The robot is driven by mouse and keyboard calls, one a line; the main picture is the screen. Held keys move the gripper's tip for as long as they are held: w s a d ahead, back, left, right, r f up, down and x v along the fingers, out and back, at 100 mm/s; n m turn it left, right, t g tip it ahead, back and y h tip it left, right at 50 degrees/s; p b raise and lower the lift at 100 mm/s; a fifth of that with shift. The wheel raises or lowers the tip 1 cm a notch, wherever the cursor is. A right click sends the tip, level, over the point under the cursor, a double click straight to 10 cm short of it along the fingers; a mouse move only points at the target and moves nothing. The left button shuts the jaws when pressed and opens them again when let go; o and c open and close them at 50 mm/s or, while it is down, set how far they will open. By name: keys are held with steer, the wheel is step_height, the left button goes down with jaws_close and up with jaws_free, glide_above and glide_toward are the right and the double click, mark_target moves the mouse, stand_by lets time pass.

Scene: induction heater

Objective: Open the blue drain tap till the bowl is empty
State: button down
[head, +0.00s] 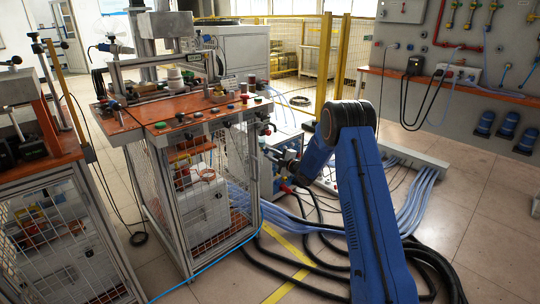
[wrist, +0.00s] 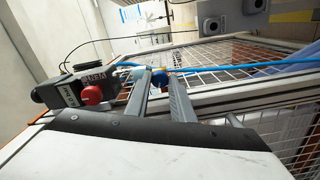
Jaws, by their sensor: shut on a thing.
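In the wrist view, the small blue drain tap (wrist: 160,81) sits between the tips of my two grey fingers. My gripper (wrist: 162,76) is shut on it. A blue hose (wrist: 240,69) runs level behind it toward the right. In the head view, my gripper (head: 280,154) is at the right side of the orange-topped workbench (head: 130,128), below its top. The tap is too small to make out there. I cannot pick out the bowl or its water level in either view.
A dark valve body with a red knob (wrist: 92,95) is close to the left of my fingers. Wire mesh (wrist: 220,54) lies behind them. Several black cables (head: 310,245) and blue hoses (head: 415,190) cover the floor. A yellow fence (head: 325,60) stands behind.

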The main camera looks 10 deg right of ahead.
steer(key=shift+f+n, duration=0.1)
steer(key=shift+n, duration=1.8)
steer(key=shift+s, duration=0.1)
steer(key=c, duration=1.5)
jaws_free()
steer(key=v, duration=1.7)
steer(key=shift+s, duration=0.15)
steer(key=shift+d, duration=0.1)
